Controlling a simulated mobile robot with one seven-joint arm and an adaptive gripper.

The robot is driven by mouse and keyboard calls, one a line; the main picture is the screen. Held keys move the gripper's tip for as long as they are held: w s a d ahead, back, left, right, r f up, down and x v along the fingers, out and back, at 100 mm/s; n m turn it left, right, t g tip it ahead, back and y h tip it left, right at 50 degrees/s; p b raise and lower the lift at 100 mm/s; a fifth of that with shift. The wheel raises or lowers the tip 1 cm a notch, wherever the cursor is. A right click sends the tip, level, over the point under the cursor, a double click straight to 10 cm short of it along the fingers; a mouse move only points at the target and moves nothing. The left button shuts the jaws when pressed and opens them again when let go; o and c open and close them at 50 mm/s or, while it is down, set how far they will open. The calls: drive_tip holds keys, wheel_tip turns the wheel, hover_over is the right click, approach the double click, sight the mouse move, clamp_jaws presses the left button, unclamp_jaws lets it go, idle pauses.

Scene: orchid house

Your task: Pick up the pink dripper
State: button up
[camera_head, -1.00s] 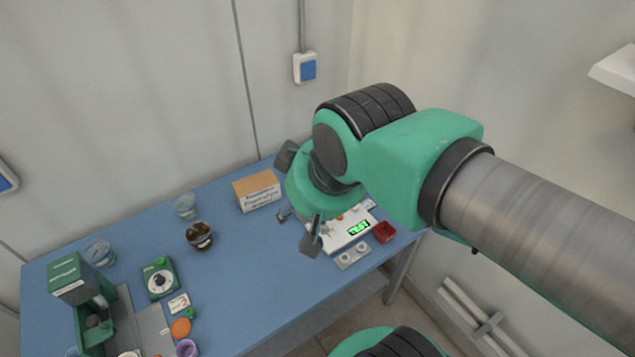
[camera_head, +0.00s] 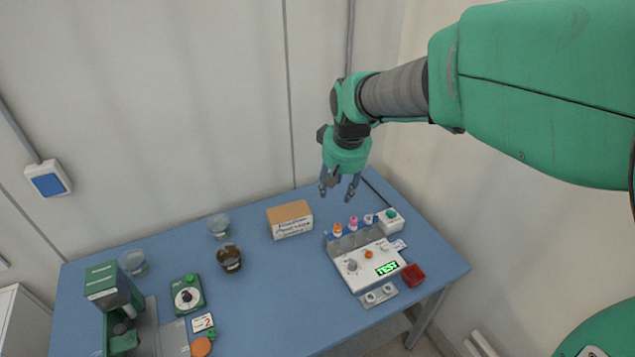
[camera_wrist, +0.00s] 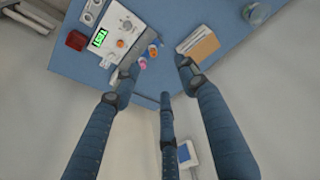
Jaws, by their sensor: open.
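The pink dripper (camera_head: 353,222) stands in the holder at the back of the white test device (camera_head: 370,262), between an orange one (camera_head: 338,229) and a white one (camera_head: 369,219). My gripper (camera_head: 340,190) is open and empty, fingers down, above the table's back edge, behind and above the drippers. In the wrist view, the pink dripper (camera_wrist: 143,63) shows beside the left finger's tip, with the orange one (camera_wrist: 153,50) close by. The fingers (camera_wrist: 157,76) are spread and touch nothing that I can see.
A cardboard box (camera_head: 290,219) stands left of the device. Glass cups (camera_head: 219,226), a brown-filled cup (camera_head: 229,258) and a green timer (camera_head: 188,294) stand farther left. The wall rises behind the table.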

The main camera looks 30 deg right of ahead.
drive_tip(key=w+d+f, duration=0.4)
drive_tip(key=d+f, duration=0.2)
drive_tip(key=f, duration=0.1)
drive_tip(key=w+d+f+m+g+p, duration=0.1)
drive_tip(key=w+d+f, duration=0.3)
drive_tip(key=d+f, duration=0.3)
drive_tip(key=shift+w+f+g, duration=0.2)
drive_tip(key=shift+f+g, duration=0.1)
drive_tip(key=shift+f, duration=0.2)
hover_over(354, 219)
drive_tip(key=f, duration=0.5)
drive_tip(key=s+f, duration=0.1)
drive_tip(key=f, duration=0.1)
drive_tip(key=shift+a+f+b, duration=0.35)
drive_tip(key=shift+w+f, duration=0.1)
drive_tip(key=shift+f, duration=0.3)
drive_tip(key=shift+f, duration=0.15)
drive_tip(key=shift+w+d+f+b, duration=0.1)
drive_tip(key=shift+w+f+b, duration=0.05)
drive_tip(key=shift+f, duration=0.65)
drive_tip(key=shift+w+d+f+b, duration=0.1)
drive_tip(key=shift+f, duration=0.75)
drive_tip(key=shift+w+d+f+b, duration=0.1)
drive_tip(key=shift+w+f+b, duration=0.05)
drive_tip(key=shift+f, duration=0.65)
